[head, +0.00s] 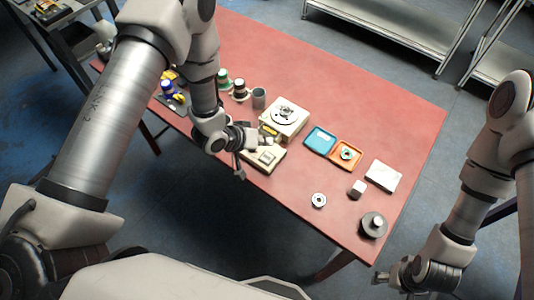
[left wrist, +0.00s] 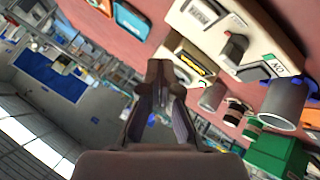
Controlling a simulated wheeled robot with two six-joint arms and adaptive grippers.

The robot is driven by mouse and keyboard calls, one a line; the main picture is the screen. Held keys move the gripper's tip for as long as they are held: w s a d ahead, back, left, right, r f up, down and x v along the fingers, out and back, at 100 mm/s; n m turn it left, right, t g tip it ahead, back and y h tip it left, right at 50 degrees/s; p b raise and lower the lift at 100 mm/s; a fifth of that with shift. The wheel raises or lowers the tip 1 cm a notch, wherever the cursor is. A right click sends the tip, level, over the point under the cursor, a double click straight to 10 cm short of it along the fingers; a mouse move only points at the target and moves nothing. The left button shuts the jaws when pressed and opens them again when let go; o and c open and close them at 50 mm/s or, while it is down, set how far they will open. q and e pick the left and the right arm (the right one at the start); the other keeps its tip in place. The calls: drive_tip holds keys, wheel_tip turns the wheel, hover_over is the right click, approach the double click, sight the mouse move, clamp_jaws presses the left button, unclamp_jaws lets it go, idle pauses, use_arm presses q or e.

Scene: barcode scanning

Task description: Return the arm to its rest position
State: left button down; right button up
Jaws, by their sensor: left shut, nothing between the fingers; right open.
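My left gripper (head: 264,142) is over the red table, beside a beige device with a round dial (head: 289,111) and above a flat beige box (head: 275,155). In the left wrist view the left gripper (left wrist: 158,72) has its fingers together with nothing between them. The right gripper (head: 388,279) is low at the bottom right, off the table's front edge, open and empty. Its fingers are small and partly hidden in the head view. The left forearm hides part of the table's left side.
The red table (head: 300,60) holds a blue tray (head: 319,137), an orange tray (head: 333,154), a white box (head: 384,176), a small cube (head: 357,189), a ring (head: 319,200) and a dark round weight (head: 373,225). A grey cup (head: 259,98) stands behind the left gripper. The table's back is clear.

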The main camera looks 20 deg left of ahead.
idle(0.7)
use_arm(q)
drive_tip(key=shift+s+f, duration=0.15)
drive_tip(key=shift+f, duration=0.2)
drive_tip(key=s+a+f+g+y+b, duration=0.2)
drive_tip(key=s+f, duration=0.3)
drive_tip(key=s, duration=0.3)
drive_tip(key=s+a+f+g+y+b, duration=0.1)
drive_tip(key=s+a+f+g+b, duration=0.1)
drive_tip(key=s, duration=0.7)
drive_tip(key=s+a+f+m+g+y+b, duration=0.1)
drive_tip(key=s+a+f+g+y+b, duration=0.1)
drive_tip(key=s+f, duration=0.5)
drive_tip(key=s+a+g+b, duration=0.1)
drive_tip(key=s+a+b, duration=0.1)
drive_tip(key=a, duration=0.1)
drive_tip(key=shift+s+a+f+y, duration=0.15)
drive_tip(key=shift+s+f+y, duration=0.05)
drive_tip(key=shift+f+y, duration=0.15)
